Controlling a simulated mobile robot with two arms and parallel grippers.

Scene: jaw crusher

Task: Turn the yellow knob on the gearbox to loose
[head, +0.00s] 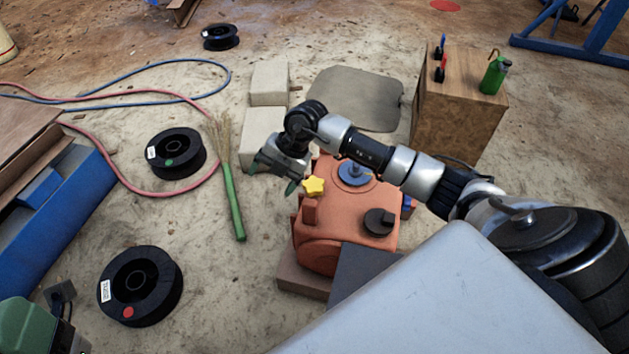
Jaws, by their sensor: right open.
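The yellow knob (314,187) is star-shaped and sits on the upper left part of the orange gearbox (345,222). The gearbox rests on a brown block on the ground and also carries a black knob (378,222) and a blue round part (354,173). My right gripper (272,178) is open and empty, its fingers just to the upper left of the yellow knob. It looks apart from the knob. My right arm passes over the back of the gearbox and hides part of it. My left gripper is not in view.
A wooden box (455,118) with a green bottle (495,75) stands at the back right. Pale blocks (262,140) lie behind the gripper. A green-handled broom (236,205), black spools (141,285) and hoses lie to the left. Bare ground lies between broom and gearbox.

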